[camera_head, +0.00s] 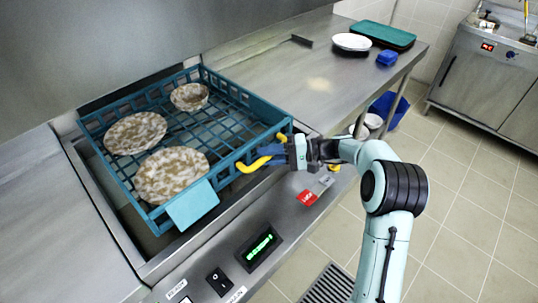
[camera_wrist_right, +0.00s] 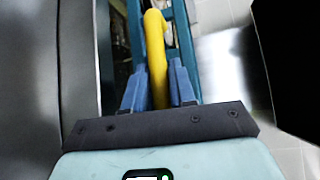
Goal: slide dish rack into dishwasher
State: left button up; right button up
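The teal dish rack (camera_head: 236,103) sits in a recessed steel bay with a control panel on its front, which looks like the dishwasher (camera_head: 125,240). My right gripper (camera_head: 272,153) is at this handle. In the right wrist view the yellow handle (camera_wrist_right: 157,65) runs between the two blue fingers (camera_wrist_right: 158,88), which appear closed against it. My left gripper is not in view.
A steel counter (camera_head: 300,80) extends right, with a white plate stack (camera_head: 351,42), a teal tray (camera_head: 383,35) and a small blue object (camera_head: 387,57). A control panel with a green display (camera_head: 259,247) is in front. Tiled floor (camera_head: 440,210) is open at right.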

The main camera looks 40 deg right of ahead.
jog(key=shift+d, duration=0.1)
jog(key=v, duration=1.3)
jog(key=shift+p, duration=0.3)
jog(key=shift+s+r, duration=0.1)
